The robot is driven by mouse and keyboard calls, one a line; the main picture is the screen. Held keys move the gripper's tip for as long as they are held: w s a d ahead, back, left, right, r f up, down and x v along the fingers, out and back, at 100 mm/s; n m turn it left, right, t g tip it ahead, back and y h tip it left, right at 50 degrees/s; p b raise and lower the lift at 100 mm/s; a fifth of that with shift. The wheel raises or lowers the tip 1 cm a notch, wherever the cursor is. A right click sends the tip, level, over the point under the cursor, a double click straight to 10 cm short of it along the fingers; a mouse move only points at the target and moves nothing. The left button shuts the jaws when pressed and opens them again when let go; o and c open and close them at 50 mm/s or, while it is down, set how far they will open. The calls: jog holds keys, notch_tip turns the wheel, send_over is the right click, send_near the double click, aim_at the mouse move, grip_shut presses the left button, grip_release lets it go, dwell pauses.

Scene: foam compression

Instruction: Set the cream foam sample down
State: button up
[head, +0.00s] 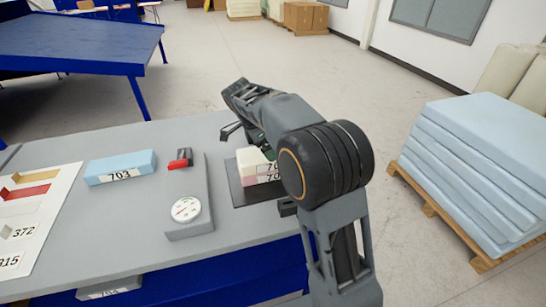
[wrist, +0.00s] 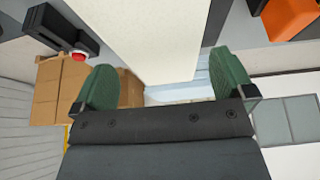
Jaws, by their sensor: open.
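The cream foam sample (head: 249,158) lies on top of a pinkish sample (head: 249,177); both have partly hidden labels starting with 7. The pair sits on a dark plate (head: 240,194) at the table's right end. My gripper is mostly hidden behind my arm in the head view. In the wrist view my gripper (wrist: 163,82) is open, its green fingers parted on either side of a cream block face (wrist: 145,35). I cannot tell whether either finger touches it.
A grey device with a round dial (head: 186,209) and a red lever (head: 180,160) stands left of the plate. A blue sample marked 703 (head: 121,167) lies farther left, beside a marked sheet (head: 40,215). Blue foam slabs (head: 480,160) are stacked on a pallet at right.

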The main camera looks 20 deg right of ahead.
jog(key=shift+x, duration=2.45)
jog(key=shift+a, duration=0.1)
jog(key=c, duration=0.6)
